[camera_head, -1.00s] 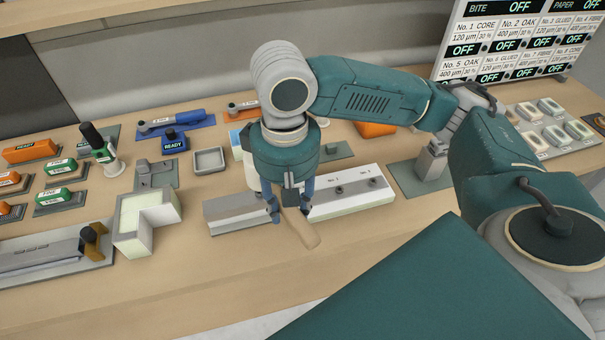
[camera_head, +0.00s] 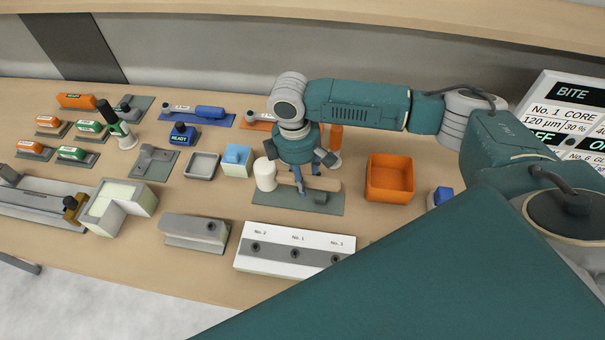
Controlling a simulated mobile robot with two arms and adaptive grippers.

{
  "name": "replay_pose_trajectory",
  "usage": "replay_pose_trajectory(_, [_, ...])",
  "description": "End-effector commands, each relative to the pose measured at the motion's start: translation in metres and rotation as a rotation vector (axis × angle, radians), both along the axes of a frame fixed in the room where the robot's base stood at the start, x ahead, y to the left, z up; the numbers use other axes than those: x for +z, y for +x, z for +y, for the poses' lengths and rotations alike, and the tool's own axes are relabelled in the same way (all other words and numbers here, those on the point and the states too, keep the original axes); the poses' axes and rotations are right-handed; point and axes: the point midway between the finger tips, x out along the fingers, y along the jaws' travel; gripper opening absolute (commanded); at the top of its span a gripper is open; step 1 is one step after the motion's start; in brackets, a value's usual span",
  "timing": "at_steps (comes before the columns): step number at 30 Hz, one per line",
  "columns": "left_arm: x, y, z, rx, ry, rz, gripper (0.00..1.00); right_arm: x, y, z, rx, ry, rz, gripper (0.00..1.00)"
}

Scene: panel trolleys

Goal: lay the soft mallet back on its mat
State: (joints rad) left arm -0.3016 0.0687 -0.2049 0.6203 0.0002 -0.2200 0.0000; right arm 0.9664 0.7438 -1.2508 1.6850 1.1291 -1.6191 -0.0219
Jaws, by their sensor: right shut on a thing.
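My right gripper (camera_head: 301,190) points down over a grey-green mat (camera_head: 275,197). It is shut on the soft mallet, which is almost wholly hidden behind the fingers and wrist. I cannot tell whether the mallet touches the mat. A small grey block (camera_head: 325,198) is on the mat, just right of the fingertips. A cream cylinder (camera_head: 265,176) stands upright at the mat's left end; I cannot tell whether it is part of the mallet. My left gripper is not in view.
An orange bin (camera_head: 390,195) stands right of the mat and a blue-topped box (camera_head: 237,160) left of it. In front are a white numbered block (camera_head: 290,262) and a grey metal block (camera_head: 190,232). An orange upright tool (camera_head: 335,140) stands close behind the gripper.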

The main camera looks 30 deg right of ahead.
Motion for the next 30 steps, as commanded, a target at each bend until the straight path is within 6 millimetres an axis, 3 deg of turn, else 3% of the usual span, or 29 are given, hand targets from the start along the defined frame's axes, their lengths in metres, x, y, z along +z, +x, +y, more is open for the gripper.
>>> replay_pose_trajectory(13, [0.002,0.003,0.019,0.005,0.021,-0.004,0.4,-0.001,0.002,-0.001,0.022,-0.001,0.0,0.0])
replay_pose_trajectory(22, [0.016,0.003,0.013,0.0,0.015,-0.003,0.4,0.002,0.001,-0.001,0.021,0.0,-0.001,0.0])
replay_pose_trajectory(30, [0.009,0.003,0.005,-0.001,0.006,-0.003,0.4,-0.024,0.001,-0.001,0.021,-0.001,0.001,0.0])
